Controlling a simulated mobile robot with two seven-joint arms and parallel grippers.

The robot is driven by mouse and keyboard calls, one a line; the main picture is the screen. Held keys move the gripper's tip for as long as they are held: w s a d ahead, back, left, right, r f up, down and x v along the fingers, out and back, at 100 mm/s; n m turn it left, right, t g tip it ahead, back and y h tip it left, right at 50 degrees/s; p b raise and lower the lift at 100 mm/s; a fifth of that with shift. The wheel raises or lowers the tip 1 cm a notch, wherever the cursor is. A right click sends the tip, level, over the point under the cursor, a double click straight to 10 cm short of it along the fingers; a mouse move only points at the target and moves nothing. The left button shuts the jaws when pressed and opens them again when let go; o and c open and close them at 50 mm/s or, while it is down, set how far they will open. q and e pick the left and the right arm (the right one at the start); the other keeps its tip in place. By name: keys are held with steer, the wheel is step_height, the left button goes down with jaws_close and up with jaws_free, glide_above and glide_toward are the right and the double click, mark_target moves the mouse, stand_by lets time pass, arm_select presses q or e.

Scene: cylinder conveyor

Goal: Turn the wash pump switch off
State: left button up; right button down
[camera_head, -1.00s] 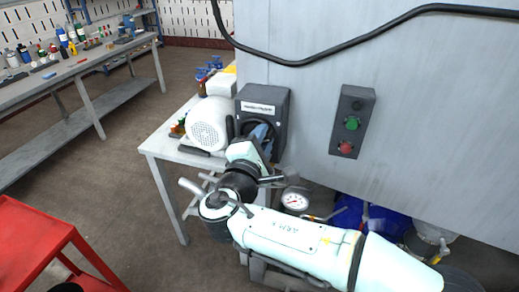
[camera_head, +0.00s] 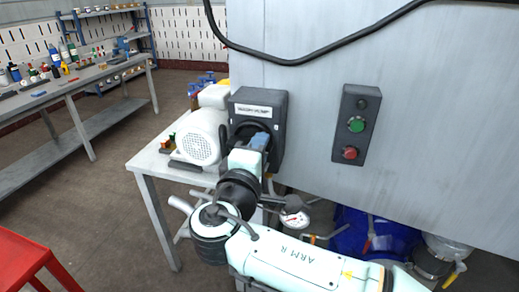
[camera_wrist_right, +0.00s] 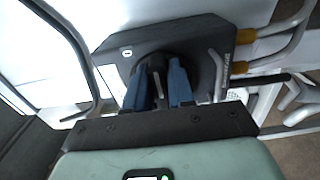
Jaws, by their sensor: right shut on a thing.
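The wash pump switch is a dark grey box (camera_head: 270,98) with a white label, on the left edge of the big grey cabinet. It also shows in the right wrist view (camera_wrist_right: 112,68), with a small white mark near its left corner. My right gripper (camera_head: 257,141) is at the front of the box. In the right wrist view its blue fingers (camera_wrist_right: 163,92) are shut on the dark switch knob (camera_wrist_right: 158,92). The fingers hide much of the knob, so its exact setting is hard to tell. My left gripper is not in view.
A white motor (camera_head: 200,137) stands on a small table (camera_head: 150,160) left of the switch. A control box (camera_head: 357,124) with green and red buttons is on the cabinet to the right. A gauge (camera_head: 295,219) and blue drum (camera_head: 375,235) are below. A red cart (camera_head: 25,262) is lower left.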

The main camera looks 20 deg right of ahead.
steer(key=c, duration=1.1)
jaws_free()
steer(key=shift+o, duration=0.2)
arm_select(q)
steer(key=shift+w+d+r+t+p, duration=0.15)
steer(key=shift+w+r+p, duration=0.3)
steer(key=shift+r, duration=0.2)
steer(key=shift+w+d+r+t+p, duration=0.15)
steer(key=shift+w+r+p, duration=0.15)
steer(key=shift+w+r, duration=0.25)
arm_select(e)
steer(key=v, duration=1.3)
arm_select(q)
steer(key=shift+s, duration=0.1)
arm_select(e)
steer(key=shift+s+a, duration=0.15)
